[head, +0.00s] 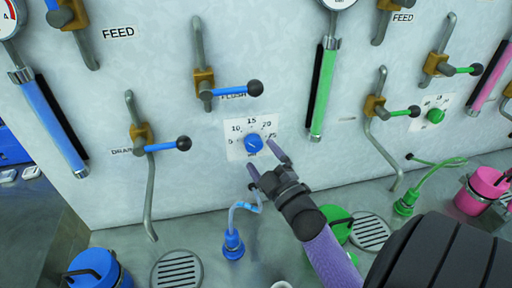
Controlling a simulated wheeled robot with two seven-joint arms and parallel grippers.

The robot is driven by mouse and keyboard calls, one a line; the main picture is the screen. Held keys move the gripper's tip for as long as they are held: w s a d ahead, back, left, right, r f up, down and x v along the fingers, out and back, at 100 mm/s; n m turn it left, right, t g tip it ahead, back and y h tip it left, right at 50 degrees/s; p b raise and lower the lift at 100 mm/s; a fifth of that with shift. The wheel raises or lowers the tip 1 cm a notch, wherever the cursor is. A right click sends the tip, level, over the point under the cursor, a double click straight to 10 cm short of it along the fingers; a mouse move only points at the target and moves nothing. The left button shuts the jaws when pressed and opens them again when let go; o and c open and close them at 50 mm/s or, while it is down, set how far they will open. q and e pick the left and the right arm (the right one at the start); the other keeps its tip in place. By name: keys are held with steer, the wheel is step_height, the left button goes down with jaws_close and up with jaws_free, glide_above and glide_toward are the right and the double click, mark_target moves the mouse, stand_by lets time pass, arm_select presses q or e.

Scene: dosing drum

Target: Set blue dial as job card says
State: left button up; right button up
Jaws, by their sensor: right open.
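The blue dial (253,144) sits on a white scale plate (234,151) on the pale wall panel, near the middle of the head view. The plate carries the numbers 5, 10, 15, 20 and 25. A small light mark shows on the dial's face, but its exact reading is too small to tell. My right gripper (261,157) is open just below and right of the dial, one finger at its right and the other below it. I cannot tell if either finger touches it. No job card can be made out. My left gripper is not in view.
Blue-handled valve levers (235,90) (168,145) stick out above and left of the dial. A blue hose fitting (233,243) stands below it on the metal deck. A green tube gauge (323,92) is at the upper right, with a green dial (435,116) farther right.

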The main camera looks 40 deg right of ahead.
steer(key=v, duration=0.6)
steer(key=shift+s, duration=0.2)
